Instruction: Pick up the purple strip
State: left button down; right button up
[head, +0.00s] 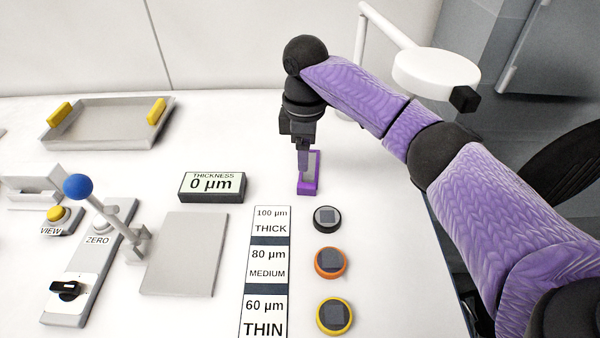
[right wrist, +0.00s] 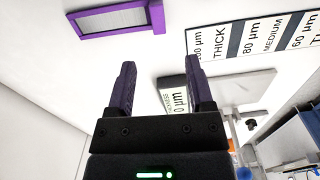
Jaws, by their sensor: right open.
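The purple strip (head: 307,187), a narrow purple frame around a grey middle, is on the white table, partly hidden by my right gripper (head: 303,165) in the head view. In the right wrist view the purple strip (right wrist: 158,16) shows at the top left, with a small tab at one end. My right gripper (right wrist: 160,75) is open, with nothing between its fingers. The strip is off to one side of the fingertips there, not between them. My left gripper is not in view.
The thickness display (head: 211,187) reads 0 µm, left of the gripper. A printed scale (head: 264,240) and black, orange (head: 318,263) and yellow (head: 320,318) round holders are nearer me. A tray (head: 105,135) with yellow handles is back left. A white lamp-like arm (head: 435,66) is back right.

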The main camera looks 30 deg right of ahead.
aim_at(307, 185)
jog(key=f+b, duration=0.1)
jog(key=f, duration=0.2)
jog(key=f+b, duration=0.1)
jog(key=f, duration=0.2)
jog(key=f+b, duration=0.1)
jog(key=f, duration=0.2)
jog(key=shift+s+d+b, duration=0.1)
jog(key=shift+d+b, duration=0.25)
jog(key=shift+r, duration=0.1)
grip_shut()
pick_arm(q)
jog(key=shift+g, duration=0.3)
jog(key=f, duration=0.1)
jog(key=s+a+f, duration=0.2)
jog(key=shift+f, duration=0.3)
